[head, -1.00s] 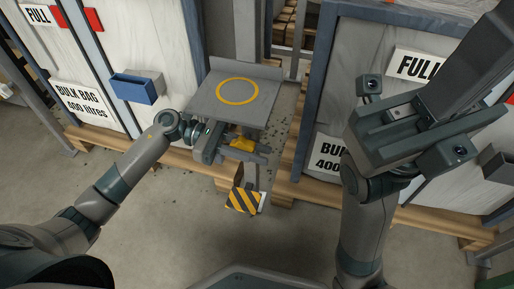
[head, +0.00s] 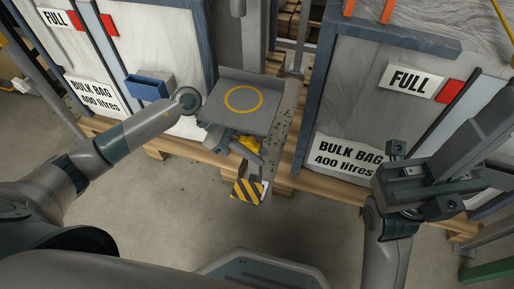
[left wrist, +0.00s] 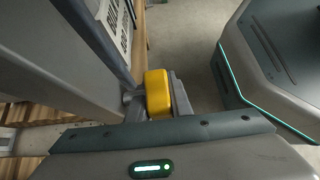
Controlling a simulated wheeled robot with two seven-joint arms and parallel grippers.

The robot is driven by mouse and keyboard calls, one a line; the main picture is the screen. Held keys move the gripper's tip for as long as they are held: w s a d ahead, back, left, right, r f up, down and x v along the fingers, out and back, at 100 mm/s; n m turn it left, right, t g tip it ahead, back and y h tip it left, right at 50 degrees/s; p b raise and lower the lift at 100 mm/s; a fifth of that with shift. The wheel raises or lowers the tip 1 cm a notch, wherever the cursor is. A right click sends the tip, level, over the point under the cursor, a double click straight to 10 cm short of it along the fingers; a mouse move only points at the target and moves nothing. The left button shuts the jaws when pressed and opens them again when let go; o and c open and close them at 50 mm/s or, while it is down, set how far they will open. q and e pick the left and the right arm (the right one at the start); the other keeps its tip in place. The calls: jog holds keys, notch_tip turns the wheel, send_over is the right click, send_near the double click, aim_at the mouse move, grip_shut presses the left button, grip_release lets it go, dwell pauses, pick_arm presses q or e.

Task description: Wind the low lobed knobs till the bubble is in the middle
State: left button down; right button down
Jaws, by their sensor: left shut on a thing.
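A grey square plate (head: 215,108) with a yellow ring stands in the middle of the head view, on a stand between two bulk bags. A yellow lobed part (head: 247,143), probably a knob, shows below its front edge. My left gripper reaches under the plate's left side, mostly hidden there. In the left wrist view, my left gripper (left wrist: 157,96) is shut on the yellow part (left wrist: 157,84), with grey finger parts beside it. My right gripper (head: 425,188) is at the right of the head view, away from the stand; its opening is unclear. I see no bubble.
A yellow-and-black striped block (head: 247,190) sits low at the stand's front. A blue bin (head: 148,87) hangs on the left bulk bag (head: 180,50). The right bulk bag (head: 345,100) stands on a pallet. Grey floor (head: 200,215) in front is open.

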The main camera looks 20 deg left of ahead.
dwell(0.3)
pick_arm(q)
jog(key=c, duration=1.9)
grip_release()
jog(key=shift+o, duration=0.2)
jog(key=shift+r, duration=0.1)
